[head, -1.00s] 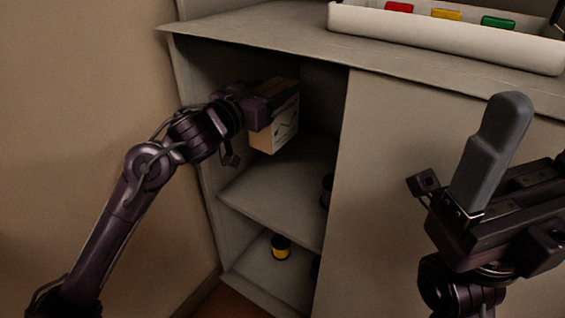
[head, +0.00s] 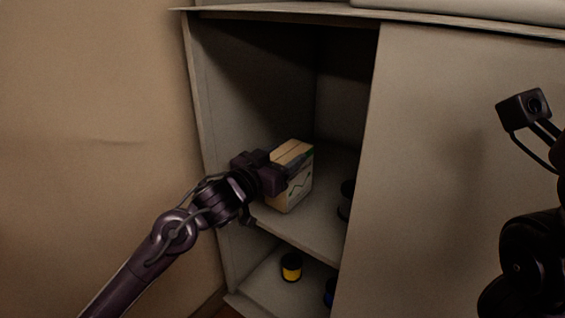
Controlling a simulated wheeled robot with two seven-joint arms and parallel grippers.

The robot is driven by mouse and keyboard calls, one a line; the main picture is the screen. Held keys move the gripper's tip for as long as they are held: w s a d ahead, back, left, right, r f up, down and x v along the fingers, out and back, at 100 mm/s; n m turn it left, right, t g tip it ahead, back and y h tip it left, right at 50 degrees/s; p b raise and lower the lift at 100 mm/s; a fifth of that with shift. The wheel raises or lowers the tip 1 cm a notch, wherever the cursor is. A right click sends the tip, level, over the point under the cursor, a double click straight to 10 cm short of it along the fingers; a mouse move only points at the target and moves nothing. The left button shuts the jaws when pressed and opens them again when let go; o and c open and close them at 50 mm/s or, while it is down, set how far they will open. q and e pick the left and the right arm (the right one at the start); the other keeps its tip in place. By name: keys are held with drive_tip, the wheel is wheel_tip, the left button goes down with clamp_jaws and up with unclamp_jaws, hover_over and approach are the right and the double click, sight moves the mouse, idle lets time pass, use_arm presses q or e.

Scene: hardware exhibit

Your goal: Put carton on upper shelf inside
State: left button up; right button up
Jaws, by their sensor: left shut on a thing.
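The carton (head: 293,190) is a small tan and white box with a dark zigzag line on its side. It is inside the open left part of the cabinet, low over the front left of the upper shelf (head: 316,230). I cannot tell whether its base touches the shelf. My left gripper (head: 290,172) is shut on the carton from the left, and its fingers hide part of the box. My right arm shows at the right edge, but its fingers are out of the picture.
A dark round object (head: 346,200) stands on the upper shelf right of the carton, partly hidden by the cabinet's front panel (head: 445,150). The upper shelf behind the carton looks clear.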

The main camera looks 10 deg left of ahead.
use_arm(q)
drive_tip(key=shift+r, duration=0.15)
drive_tip(key=o, duration=1.5)
drive_tip(key=shift+f, duration=0.2)
drive_tip(key=shift+c, duration=0.2)
drive_tip(key=shift+r, duration=0.1)
